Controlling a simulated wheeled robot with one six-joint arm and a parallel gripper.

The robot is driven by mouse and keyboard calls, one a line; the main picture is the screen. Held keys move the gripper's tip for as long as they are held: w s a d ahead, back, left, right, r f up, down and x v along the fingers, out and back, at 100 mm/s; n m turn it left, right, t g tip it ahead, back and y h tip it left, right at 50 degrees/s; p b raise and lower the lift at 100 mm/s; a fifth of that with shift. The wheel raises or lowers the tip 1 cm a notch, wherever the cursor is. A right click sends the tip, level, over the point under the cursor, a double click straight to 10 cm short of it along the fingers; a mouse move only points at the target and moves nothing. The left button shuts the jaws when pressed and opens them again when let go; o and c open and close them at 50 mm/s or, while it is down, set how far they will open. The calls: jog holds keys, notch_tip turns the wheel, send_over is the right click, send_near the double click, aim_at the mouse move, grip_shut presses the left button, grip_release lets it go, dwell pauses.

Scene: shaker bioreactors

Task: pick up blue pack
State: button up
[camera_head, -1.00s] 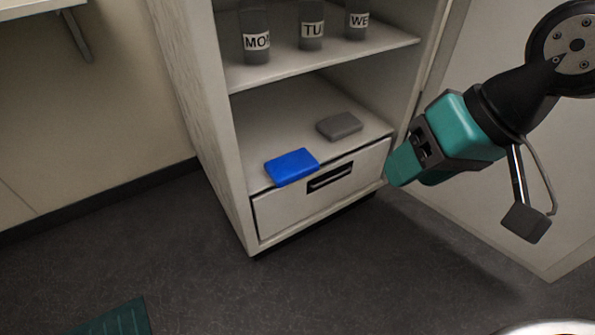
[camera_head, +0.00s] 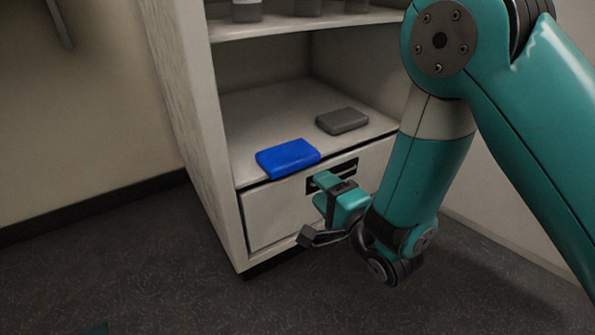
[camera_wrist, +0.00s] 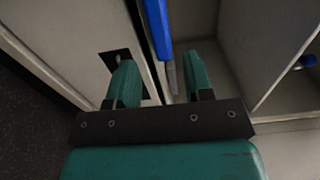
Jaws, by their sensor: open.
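The blue pack (camera_head: 287,158) lies flat on the lower shelf of the cabinet, at its front edge above the drawer. In the wrist view part of the blue pack (camera_wrist: 158,28) shows at the top, beyond and between the two fingers. My gripper (camera_head: 322,188) is in front of the drawer, below and to the right of the pack in the head view. In the wrist view my gripper (camera_wrist: 158,78) has its fingers apart with nothing held between them. The pack's far end is out of the wrist view.
A grey pack (camera_head: 342,121) lies on the same shelf (camera_head: 262,108), behind and right of the blue one. The drawer (camera_head: 275,215) has a dark recessed handle partly hidden by my gripper. Labelled containers stand on the shelf above. The floor in front is clear.

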aim_at(298, 165)
jog(key=p+x, duration=0.1)
jog(key=x, duration=0.1)
jog(key=p+x, duration=0.1)
jog(key=x, duration=0.2)
jog(key=p+x, duration=0.1)
jog(key=x, duration=0.2)
jog(key=shift+a+r+p, duration=0.1)
jog(key=shift+r+p, duration=0.2)
jog(key=shift+r, duration=0.1)
jog(key=shift+w+a+f+p, duration=0.35)
jog(key=shift+w+p, duration=0.2)
jog(key=shift+p, duration=0.15)
grip_shut()
jog(key=s+d+r+p, duration=0.4)
jog(key=s+d+r, duration=0.3)
jog(key=s, duration=0.4)
jog(key=shift+s+d+r, duration=0.3)
jog(key=shift+d+r, duration=0.05)
jog(key=shift+d, duration=0.1)
